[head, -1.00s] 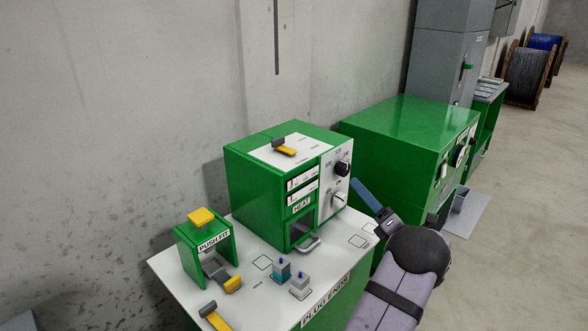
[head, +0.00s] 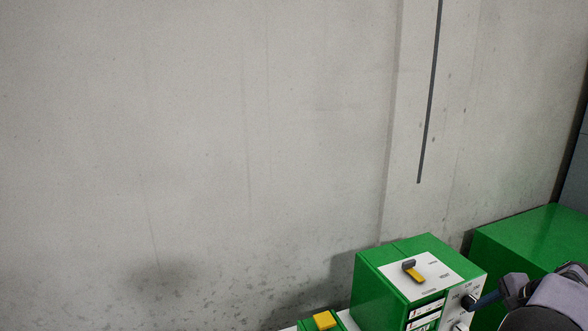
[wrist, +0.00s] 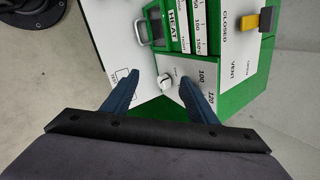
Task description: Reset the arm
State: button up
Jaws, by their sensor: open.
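My gripper (wrist: 160,95) is open and empty in the wrist view, its two blue fingers spread apart. A white knob (wrist: 166,80) on the front panel of the green heat machine (wrist: 236,85) shows between and just beyond the fingertips; I cannot tell whether they touch it.
A yellow-handled lever (head: 412,271) sits on the machine's top. A yellow push button (head: 325,320) shows at the bottom edge. A larger green cabinet (head: 535,245) stands to the right, close to my arm. A concrete wall (head: 200,130) fills the rest.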

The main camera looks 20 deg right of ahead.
notch_tip(320, 180, up, 10)
jog(key=d+r+n+g+h+p, duration=0.15)
jog(key=n+g+h+p, duration=0.25)
jog(key=n, duration=0.5)
jog(key=w+a+f+n+y+b, duration=0.1)
jog(key=w+a+f+n+b, duration=0.3)
jog(key=a, duration=0.6)
jog(key=w+a+f+n+y+b, duration=0.1)
jog(key=w+a+f+n, duration=0.1)
jog(key=w+a+f, duration=0.6)
jog(key=s+a+f+n+y+b, duration=0.1)
jog(key=s+a+f, duration=0.1)
jog(key=a, duration=0.7)
jog(key=s+a+f+n+b, duration=0.1)
jog(key=a+f+n+b, duration=0.1)
jog(key=a, duration=0.6)
jog(key=s+a+f+n+g+b, duration=0.1)
jog(key=s+a+f+n, duration=0.1)
jog(key=s+a+f, duration=0.2)
jog(key=s+a+f+n+g+b, duration=0.1)
jog(key=s+a+f+b, duration=0.1)
jog(key=s+a+f, duration=0.3)
jog(key=s+a, duration=0.3)
jog(key=a, duration=0.3)
jog(key=shift+s+a+f+n+y+b, duration=0.15)
jog(key=shift+s+f+n+y+b, duration=0.15)
jog(key=shift+s+n+y, duration=0.1)
